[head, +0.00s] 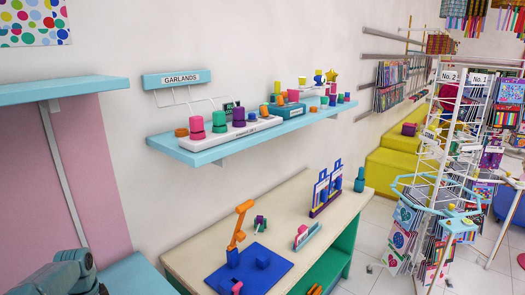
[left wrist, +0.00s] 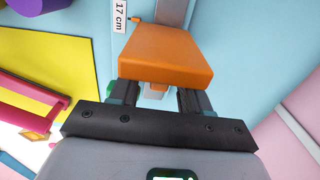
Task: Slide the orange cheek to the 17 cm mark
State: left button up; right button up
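The orange cheek (left wrist: 168,54) is a smooth rounded block at the upper middle of the left wrist view. It stands by a grey rail (left wrist: 176,12) on a light blue surface. A white label reading "17 cm" (left wrist: 119,15) is at the upper left of the cheek, with a small orange pointer (left wrist: 135,19) beside it. My left gripper (left wrist: 160,92) is right at the cheek, its two fingers apart with a gap between them. The cheek hides the fingertips, so contact is unclear. In the head view I do not make out the cheek or either gripper.
A yellow sheet (left wrist: 45,75) and a pink object (left wrist: 35,105) lie left in the wrist view. In the head view, a wall shelf (head: 215,150) holds several colourful blocks. Below, a table (head: 185,250) carries a blue plate (head: 275,272). A wire rack (head: 445,150) stands right.

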pick_arm(q)
jog(key=shift+r+p, duration=2.85)
jog(key=shift+r, duration=1.55)
notch_tip(320, 180, up, 8)
jog(key=shift+f, duration=0.25)
